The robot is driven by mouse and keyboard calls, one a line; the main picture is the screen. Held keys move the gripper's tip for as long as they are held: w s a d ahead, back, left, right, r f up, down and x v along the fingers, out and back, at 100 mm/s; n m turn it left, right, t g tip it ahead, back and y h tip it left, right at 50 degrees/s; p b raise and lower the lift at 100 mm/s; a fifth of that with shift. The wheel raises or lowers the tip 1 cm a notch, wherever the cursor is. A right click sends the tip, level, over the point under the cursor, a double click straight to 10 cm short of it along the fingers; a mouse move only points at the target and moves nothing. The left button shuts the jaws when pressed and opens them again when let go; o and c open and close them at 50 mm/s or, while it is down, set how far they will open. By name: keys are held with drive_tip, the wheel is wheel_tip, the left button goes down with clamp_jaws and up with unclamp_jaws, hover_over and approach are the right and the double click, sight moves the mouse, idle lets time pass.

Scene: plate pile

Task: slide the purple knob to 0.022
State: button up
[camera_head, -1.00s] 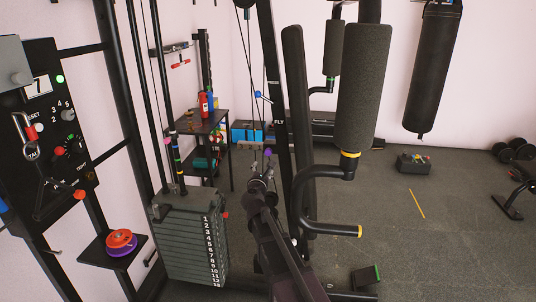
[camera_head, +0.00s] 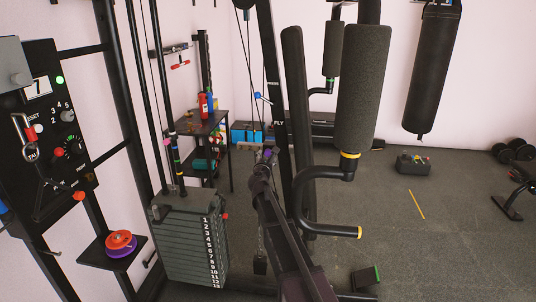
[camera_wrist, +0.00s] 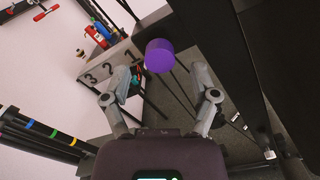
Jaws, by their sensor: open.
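The purple knob (camera_wrist: 159,55) is a short round cylinder in the wrist view, at the upper middle. In the head view a small purple spot (camera_head: 268,154) shows at the far end of my arm, mostly hidden. My gripper (camera_wrist: 160,70) is open, with one finger on each side of the knob in the wrist view. Neither finger visibly touches it, and I cannot tell whether the knob is fully between the tips or just beyond them.
A dark upright post (camera_head: 273,82) and a padded arm (camera_head: 363,90) stand close to the right of my arm. A numbered weight stack (camera_head: 190,252) is at the left, with a shelf (camera_head: 205,124) behind. Open floor (camera_head: 440,245) lies at the right.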

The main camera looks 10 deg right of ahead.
sight(268, 153)
drive_tip(key=shift+x, duration=1.8)
